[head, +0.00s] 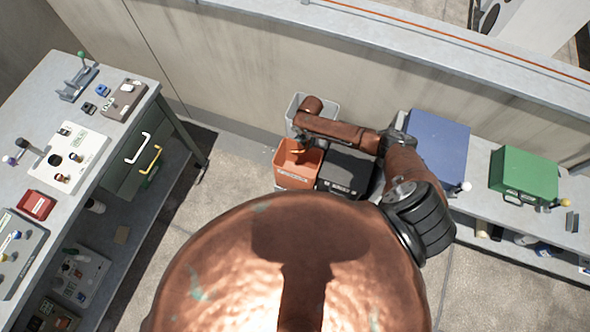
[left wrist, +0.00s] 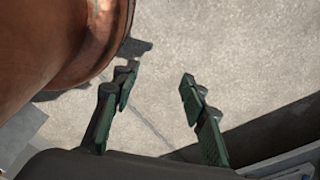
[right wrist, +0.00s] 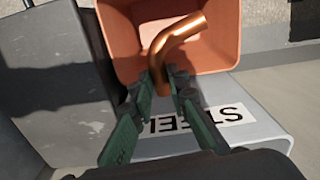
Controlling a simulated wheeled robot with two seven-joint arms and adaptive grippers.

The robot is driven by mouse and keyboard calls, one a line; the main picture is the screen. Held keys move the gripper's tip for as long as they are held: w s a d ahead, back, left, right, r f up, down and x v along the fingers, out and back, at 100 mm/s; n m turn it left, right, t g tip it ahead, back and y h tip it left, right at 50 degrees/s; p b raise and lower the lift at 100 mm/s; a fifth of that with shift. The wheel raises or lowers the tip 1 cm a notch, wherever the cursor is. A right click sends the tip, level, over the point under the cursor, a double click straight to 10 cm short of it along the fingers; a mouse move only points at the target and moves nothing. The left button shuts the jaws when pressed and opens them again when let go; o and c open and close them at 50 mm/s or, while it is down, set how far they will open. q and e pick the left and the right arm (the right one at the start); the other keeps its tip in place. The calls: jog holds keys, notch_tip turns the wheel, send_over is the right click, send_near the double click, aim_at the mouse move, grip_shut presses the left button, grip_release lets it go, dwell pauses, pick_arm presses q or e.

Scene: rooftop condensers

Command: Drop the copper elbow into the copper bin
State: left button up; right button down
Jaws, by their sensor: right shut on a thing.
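My right gripper (right wrist: 165,92) is shut on the copper elbow (right wrist: 178,45), a bent shiny copper pipe held by its lower end. In the right wrist view the elbow shows in front of the opening of the orange copper bin (right wrist: 222,35). In the head view the bin (head: 296,178) stands on the floor by the wall, and my right gripper (head: 299,143) is over it, with the elbow small and hard to make out. In the left wrist view my left gripper (left wrist: 156,84) is open and empty above the floor; it is out of sight in the head view.
A grey bin (head: 325,104) labelled steel stands behind the orange bin, and a black bin (head: 345,172) stands to its right. A workbench (head: 97,150) with several parts is at left. A low bench (head: 480,158) at right carries a blue box and a green case (head: 524,174).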

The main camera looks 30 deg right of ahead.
pick_arm(q)
notch_tip(320, 180, down, 6)
jog(key=s+b, duration=0.2)
jog(key=b, duration=0.3)
jog(key=shift+s+b, duration=0.25)
jog(key=shift+b, duration=0.15)
pick_arm(e)
notch_tip(320, 180, down, 6)
jog(key=shift+r, duration=0.1)
pick_arm(q)
jog(key=shift+w, duration=0.15)
pick_arm(e)
jog(key=c, duration=1.8)
grip_release()
jog(key=shift+o, duration=0.2)
pick_arm(q)
jog(key=shift+a, duration=0.1)
pick_arm(e)
notch_tip(320, 180, up, 12)
jog(key=shift+a, duration=0.1)
